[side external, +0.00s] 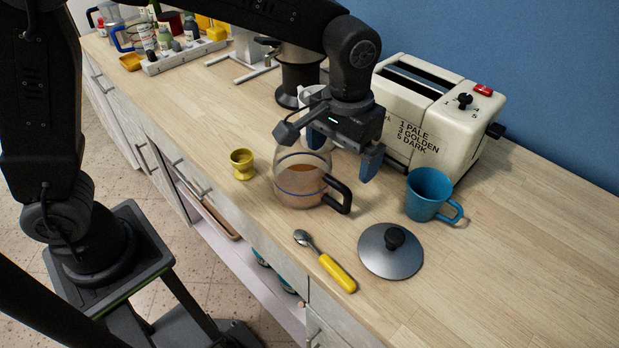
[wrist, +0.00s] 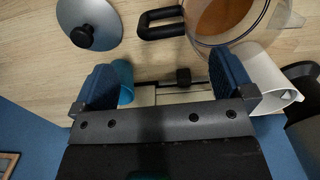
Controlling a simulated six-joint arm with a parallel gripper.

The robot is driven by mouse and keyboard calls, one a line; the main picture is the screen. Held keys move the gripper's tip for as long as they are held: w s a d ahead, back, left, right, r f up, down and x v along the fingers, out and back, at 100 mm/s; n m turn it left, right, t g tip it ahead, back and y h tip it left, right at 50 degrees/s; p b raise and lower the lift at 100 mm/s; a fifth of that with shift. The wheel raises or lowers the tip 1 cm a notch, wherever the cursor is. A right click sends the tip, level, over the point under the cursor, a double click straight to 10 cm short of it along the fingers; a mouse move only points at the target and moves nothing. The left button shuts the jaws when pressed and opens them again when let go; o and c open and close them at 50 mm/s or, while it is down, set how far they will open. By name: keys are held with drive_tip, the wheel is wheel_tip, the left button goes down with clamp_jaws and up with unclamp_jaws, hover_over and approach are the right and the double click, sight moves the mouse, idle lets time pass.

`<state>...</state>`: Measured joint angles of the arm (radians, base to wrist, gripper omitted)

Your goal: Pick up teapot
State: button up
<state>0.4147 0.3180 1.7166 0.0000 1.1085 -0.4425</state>
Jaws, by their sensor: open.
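The teapot (side external: 300,183) is a clear glass pot with brown tea inside and a black handle on its right. It stands upright and without a lid on the wooden counter. In the wrist view the teapot (wrist: 225,18) is at the top right, cut off by the frame edge, its handle pointing left. My gripper (side external: 344,152) is open and empty, above and just behind the teapot on the toaster side. In the wrist view my gripper (wrist: 163,70) has its blue fingers wide apart, and the handle lies beyond the gap. I see no contact with the teapot.
A cream toaster (side external: 425,115) stands close behind my gripper. A white mug (wrist: 270,78) is beside the teapot. A blue mug (side external: 428,194), a grey lid (side external: 391,258), a yellow-handled spoon (side external: 328,264) and a yellow egg cup (side external: 242,164) surround it. The counter's right is clear.

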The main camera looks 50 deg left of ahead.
sight(337, 182)
drive_tip(key=shift+s+a+f, duration=0.1)
drive_tip(key=shift+f, duration=1.85)
drive_tip(key=shift+s+a+f, duration=0.1)
drive_tip(key=shift+f, duration=1.85)
drive_tip(key=shift+w, duration=0.1)
drive_tip(key=c, duration=1.3)
